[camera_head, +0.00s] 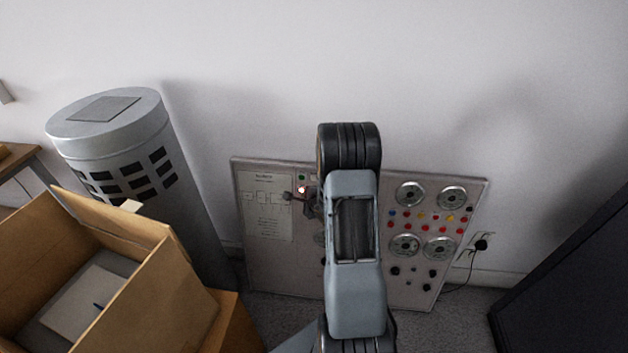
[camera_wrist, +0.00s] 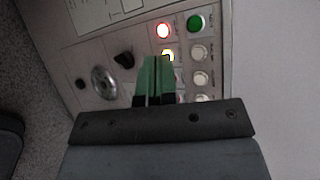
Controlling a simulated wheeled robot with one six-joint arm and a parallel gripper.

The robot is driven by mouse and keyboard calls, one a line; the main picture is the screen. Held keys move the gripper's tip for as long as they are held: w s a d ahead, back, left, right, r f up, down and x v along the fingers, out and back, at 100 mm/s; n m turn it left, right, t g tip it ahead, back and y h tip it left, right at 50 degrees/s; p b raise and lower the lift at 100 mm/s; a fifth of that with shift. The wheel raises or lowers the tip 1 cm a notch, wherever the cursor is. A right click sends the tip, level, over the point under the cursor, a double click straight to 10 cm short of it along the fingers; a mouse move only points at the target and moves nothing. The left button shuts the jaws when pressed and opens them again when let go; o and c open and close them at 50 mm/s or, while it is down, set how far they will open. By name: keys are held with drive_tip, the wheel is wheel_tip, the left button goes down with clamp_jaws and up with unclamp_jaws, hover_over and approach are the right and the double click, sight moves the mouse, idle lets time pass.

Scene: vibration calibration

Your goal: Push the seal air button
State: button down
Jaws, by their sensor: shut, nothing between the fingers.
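The control panel (camera_head: 275,270) leans against the wall, and its upper part fills much of the wrist view (camera_wrist: 95,45). There a lit red button (camera_wrist: 163,31) sits beside a green button (camera_wrist: 196,22). Below the red one is a lit yellow-white button (camera_wrist: 167,54), partly hidden by my fingertips. Several white buttons (camera_wrist: 199,51) run down the right. I cannot read which label says seal air. My gripper (camera_wrist: 158,60) is shut and empty, its green fingertips overlapping the yellow-white button's lower edge; contact cannot be told. In the head view my gripper (camera_head: 290,196) is beside the lit red button (camera_head: 303,189).
A black knob (camera_wrist: 123,60) and a round dial (camera_wrist: 104,83) are left of my fingers. A grey cylinder (camera_head: 190,215) and an open cardboard box (camera_head: 150,300) stand left. A dark object (camera_head: 575,290) is at the right. Gauges (camera_head: 410,194) are on the panel's right half.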

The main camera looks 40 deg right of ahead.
sight(314, 179)
drive_tip(key=shift+w+d+f, duration=0.3)
drive_tip(key=shift+w+d, duration=0.65)
drive_tip(key=shift+w, duration=0.05)
drive_tip(key=shift+w+d+f, duration=0.25)
drive_tip(key=shift+w+d, duration=0.75)
drive_tip(key=shift+w+d+f, duration=0.3)
drive_tip(key=shift+w+d, duration=0.65)
drive_tip(key=shift+w, duration=0.05)
drive_tip(key=shift+w+d, duration=0.15)
drive_tip(key=shift+w+d+f, duration=0.1)
drive_tip(key=shift+w+d, duration=0.05)
drive_tip(key=shift+w, duration=0.05)
drive_tip(key=shift+w+d+p, duration=0.25)
drive_tip(key=shift+p, duration=0.1)
idle(0.8)
drive_tip(key=shift+s+a, duration=0.1)
idle(0.3)
drive_tip(key=shift+s+a+p, duration=0.3)
drive_tip(key=shift+s+a, duration=0.15)
drive_tip(key=shift+s, duration=0.1)
